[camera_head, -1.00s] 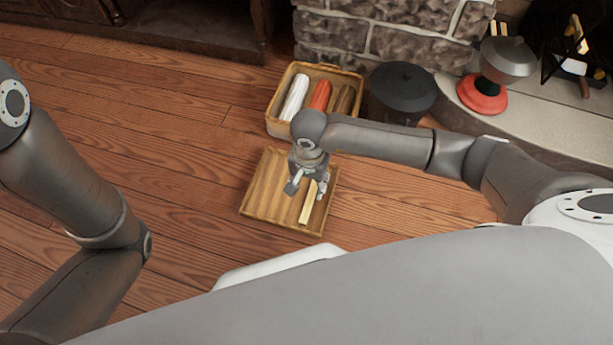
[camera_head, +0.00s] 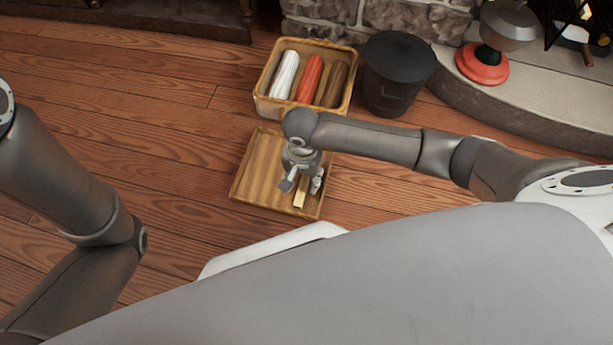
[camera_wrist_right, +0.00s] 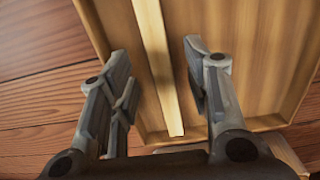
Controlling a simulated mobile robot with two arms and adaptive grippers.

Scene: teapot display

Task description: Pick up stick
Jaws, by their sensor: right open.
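A pale yellow wooden stick (camera_head: 300,196) lies in a shallow wooden tray (camera_head: 249,173) on the floor. My right gripper (camera_head: 302,187) is open above the tray, over the stick, and hides part of it in the head view. In the right wrist view the stick (camera_wrist_right: 160,70) runs lengthwise between the two open fingers (camera_wrist_right: 158,88), with a gap on both sides. The tray (camera_wrist_right: 265,60) lies below the fingers. My left arm shows at the left of the head view, but its gripper is out of view.
Behind the tray stands a wooden box (camera_head: 268,103) with white, red and brown rolls. Right of it is a black lidded pot (camera_head: 395,75). A red-based lamp-like object (camera_head: 485,63) stands on the stone hearth (camera_head: 555,105). The floor left of the tray is clear.

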